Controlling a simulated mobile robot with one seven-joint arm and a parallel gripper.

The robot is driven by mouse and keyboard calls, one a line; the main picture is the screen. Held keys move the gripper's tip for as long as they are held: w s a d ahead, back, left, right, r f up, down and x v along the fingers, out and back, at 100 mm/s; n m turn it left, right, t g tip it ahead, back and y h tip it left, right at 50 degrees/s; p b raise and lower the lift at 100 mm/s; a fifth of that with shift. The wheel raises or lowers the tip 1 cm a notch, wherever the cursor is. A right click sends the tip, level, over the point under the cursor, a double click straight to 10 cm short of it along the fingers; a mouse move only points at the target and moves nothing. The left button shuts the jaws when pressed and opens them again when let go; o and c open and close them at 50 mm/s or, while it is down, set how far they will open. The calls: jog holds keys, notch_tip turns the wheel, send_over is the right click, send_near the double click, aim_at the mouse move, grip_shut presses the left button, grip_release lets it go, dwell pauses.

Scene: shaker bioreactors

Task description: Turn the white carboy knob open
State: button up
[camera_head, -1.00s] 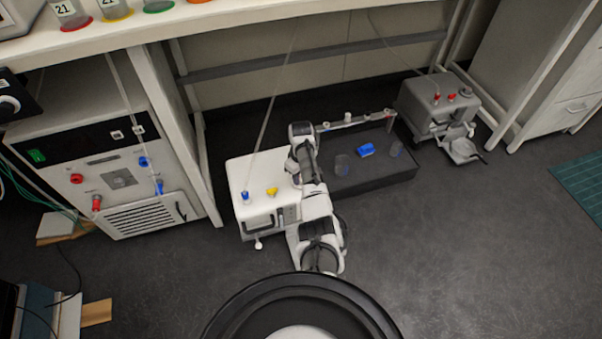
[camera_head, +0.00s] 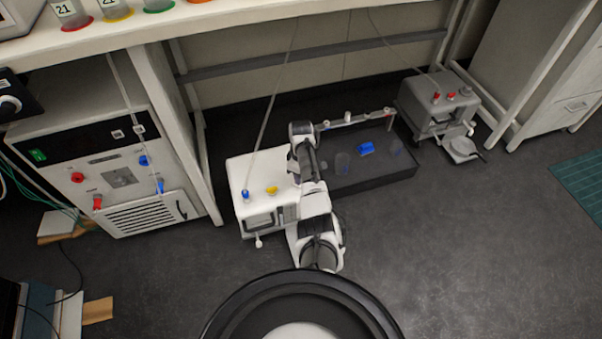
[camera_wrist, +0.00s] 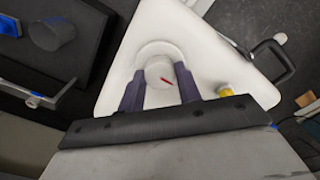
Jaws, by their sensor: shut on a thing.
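The white carboy (camera_head: 240,172) stands on the floor left of the dark tray. Its top also shows in the wrist view (camera_wrist: 205,42). The round white knob (camera_wrist: 158,76), with a red mark on it, sits in a recess of the carboy top in the wrist view. My gripper (camera_wrist: 160,69) is shut on the knob, with one dark finger on each side of it. In the head view my arm hides the knob and the fingers.
A yellow cap (camera_head: 272,190) and a blue cap (camera_head: 245,195) are on the carboy top. A dark tray (camera_head: 375,184) with a blue item (camera_head: 366,149) lies to the right. A grey carboy (camera_head: 420,100) stands farther right. The front right floor is clear.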

jog(key=o, duration=1)
notch_tip(320, 180, up, 14)
jog(key=p, duration=0.2)
jog(key=shift+p, duration=0.3)
jog(key=shift+f, duration=0.1)
